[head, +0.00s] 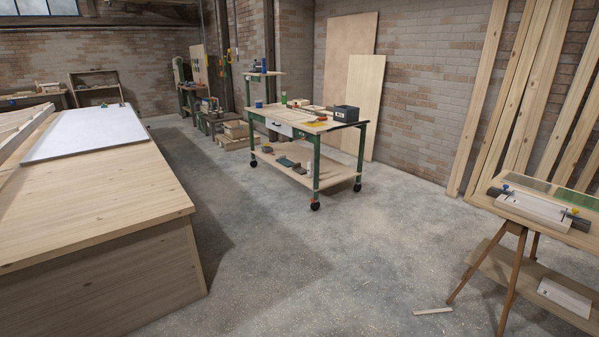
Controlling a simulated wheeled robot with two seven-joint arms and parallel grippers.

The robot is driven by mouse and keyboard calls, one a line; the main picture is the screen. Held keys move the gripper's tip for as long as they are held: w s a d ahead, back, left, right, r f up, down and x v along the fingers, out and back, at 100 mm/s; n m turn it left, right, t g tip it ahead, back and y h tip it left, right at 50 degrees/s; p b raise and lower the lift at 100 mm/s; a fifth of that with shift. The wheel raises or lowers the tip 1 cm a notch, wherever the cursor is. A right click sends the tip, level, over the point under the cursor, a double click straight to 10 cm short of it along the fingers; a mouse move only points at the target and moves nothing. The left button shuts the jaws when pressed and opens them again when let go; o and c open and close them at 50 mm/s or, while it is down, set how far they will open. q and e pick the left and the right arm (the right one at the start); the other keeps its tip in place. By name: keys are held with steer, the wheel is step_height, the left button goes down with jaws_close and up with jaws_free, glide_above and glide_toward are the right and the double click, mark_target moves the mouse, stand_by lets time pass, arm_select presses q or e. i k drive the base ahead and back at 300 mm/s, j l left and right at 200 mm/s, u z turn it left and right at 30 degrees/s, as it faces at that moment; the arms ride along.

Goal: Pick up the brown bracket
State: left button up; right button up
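I cannot make out a brown bracket in the head view. The green-framed wheeled cart (347,124) stands near the middle, with several small items on its top, among them a black box (346,113) and a green can (284,98). Its lower shelf (333,181) also holds several small items, too small to identify. Neither of my grippers shows in the view.
A large wooden platform (95,205) with a white sheet (75,130) fills the left. A trestle table (515,212) with clamps stands at the right. A wood offcut (432,311) lies on the floor. The concrete floor (300,270) between is mostly clear. Boards lean on the brick wall.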

mark_target(297, 167)
steer(key=u, duration=0.45)
steer(key=i+j, duration=0.1)
steer(key=i, duration=0.55)
steer(key=i+j, duration=0.1)
steer(key=i, duration=0.5)
steer(key=i+j+z, duration=0.1)
steer(key=i, duration=1.1)
steer(key=i+l+u, duration=0.1)
steer(key=i, duration=0.45)
steer(key=i+l, duration=0.15)
steer(key=i, duration=0.4)
steer(key=i+l, duration=0.15)
steer(key=i, duration=0.4)
steer(key=i+j+u, duration=0.3)
steer(key=i+u, duration=0.15)
steer(key=i, duration=0.65)
steer(key=i+l+u, duration=0.1)
steer(key=i+u, duration=0.4)
steer(key=i, duration=0.6)
steer(key=i+u, duration=0.2)
steer(key=i, duration=0.3)
steer(key=i+u, duration=0.15)
steer(key=i, duration=0.4)
steer(key=i+l+u, duration=0.2)
steer(key=i, duration=0.3)
